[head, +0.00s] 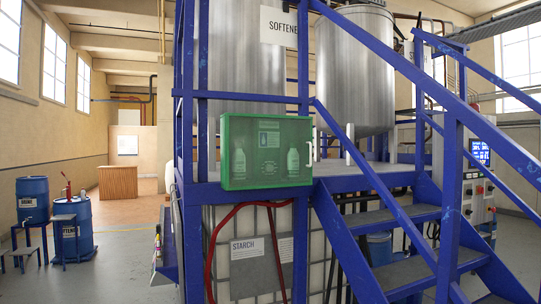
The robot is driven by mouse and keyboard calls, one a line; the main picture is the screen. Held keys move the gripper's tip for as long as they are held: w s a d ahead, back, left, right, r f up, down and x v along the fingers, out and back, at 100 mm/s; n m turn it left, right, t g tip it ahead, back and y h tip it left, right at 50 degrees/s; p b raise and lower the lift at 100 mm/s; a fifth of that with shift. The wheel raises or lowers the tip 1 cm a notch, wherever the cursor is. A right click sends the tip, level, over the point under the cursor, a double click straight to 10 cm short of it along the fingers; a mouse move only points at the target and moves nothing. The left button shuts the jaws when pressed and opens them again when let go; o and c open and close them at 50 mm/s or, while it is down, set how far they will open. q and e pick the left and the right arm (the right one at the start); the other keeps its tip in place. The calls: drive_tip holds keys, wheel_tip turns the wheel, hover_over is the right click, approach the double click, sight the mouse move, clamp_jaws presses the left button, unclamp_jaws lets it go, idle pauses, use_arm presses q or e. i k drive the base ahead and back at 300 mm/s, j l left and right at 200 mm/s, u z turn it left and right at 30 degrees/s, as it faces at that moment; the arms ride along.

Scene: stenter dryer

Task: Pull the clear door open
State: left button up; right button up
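A green wall box (225,152) is mounted on the blue frame near the middle of the head view. Its clear door (268,150) covers the front and looks shut. Two pale bottles, one on the left (240,160) and one on the right (293,160), show through it with a label between them. A white handle (314,147) stands at the door's right edge. Neither of my grippers is in view, and nothing touches the door or handle.
Blue stairs with a sloping handrail (400,65) rise close to the right of the box. Red hoses (213,245) and a "STARCH" sign (247,249) are below it. Blue drums (72,222) stand at the left. The grey floor (125,270) between drums and frame is mostly clear.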

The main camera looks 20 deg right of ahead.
sight(228, 114)
drive_tip(key=i+l, duration=0.8)
drive_tip(key=i, duration=0.2)
drive_tip(key=i+l+z, duration=0.1)
drive_tip(key=i+l, duration=0.3)
drive_tip(key=i, duration=0.15)
